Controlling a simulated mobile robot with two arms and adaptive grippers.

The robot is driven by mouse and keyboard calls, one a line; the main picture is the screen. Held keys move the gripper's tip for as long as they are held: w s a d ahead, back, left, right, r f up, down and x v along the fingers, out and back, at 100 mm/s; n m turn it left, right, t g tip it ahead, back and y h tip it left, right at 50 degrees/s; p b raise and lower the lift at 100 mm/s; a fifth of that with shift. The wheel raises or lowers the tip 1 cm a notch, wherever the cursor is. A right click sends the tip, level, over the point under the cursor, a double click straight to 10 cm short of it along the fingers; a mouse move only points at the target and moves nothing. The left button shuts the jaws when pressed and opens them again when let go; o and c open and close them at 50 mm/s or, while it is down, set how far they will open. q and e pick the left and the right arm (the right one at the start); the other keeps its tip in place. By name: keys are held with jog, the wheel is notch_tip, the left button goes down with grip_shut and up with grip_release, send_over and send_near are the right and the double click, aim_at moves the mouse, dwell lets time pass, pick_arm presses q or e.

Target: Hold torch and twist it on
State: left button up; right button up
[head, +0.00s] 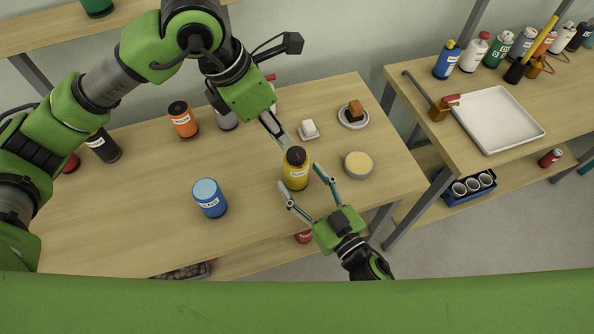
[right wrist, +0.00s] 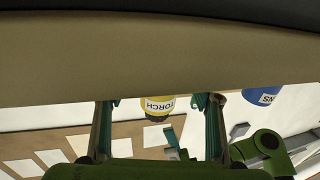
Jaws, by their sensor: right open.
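The torch (head: 296,170) is a yellow cylinder with a dark top bearing a red mark. It stands upright on the wooden table. My right gripper (head: 301,178) is open on the torch's near side, its two fingers spread to either side and nothing held.
A blue can (head: 209,198) stands left of the torch, and a round tan-topped container (head: 358,165) stands right. A white block (head: 308,130) and a saucer (head: 353,117) lie behind. An orange can (head: 183,120) is back left. The table's front-left area is clear.

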aim_at(296, 153)
jog(key=shift+x, duration=1.55)
jog(key=c, duration=1.3)
pick_arm(q)
jog(key=o, duration=0.3)
jog(key=d, duration=0.1)
jog(key=d+f+m+g+y, duration=0.1)
jog(key=d, duration=0.1)
jog(key=shift+w+f, duration=0.1)
jog(key=shift+w, duration=0.1)
jog(key=shift+w+d+f+m+g+y, duration=0.3)
jog(key=shift+w+d+m+y, duration=0.15)
jog(key=shift+y, duration=0.45)
pick_arm(e)
jog(key=shift+d, duration=0.1)
pick_arm(q)
jog(key=shift+w+f+y, duration=0.15)
jog(key=shift+w+y, duration=0.05)
jog(key=shift+y, duration=0.1)
jog(key=shift+a+f, duration=0.1)
jog(key=shift+f, duration=3.45)
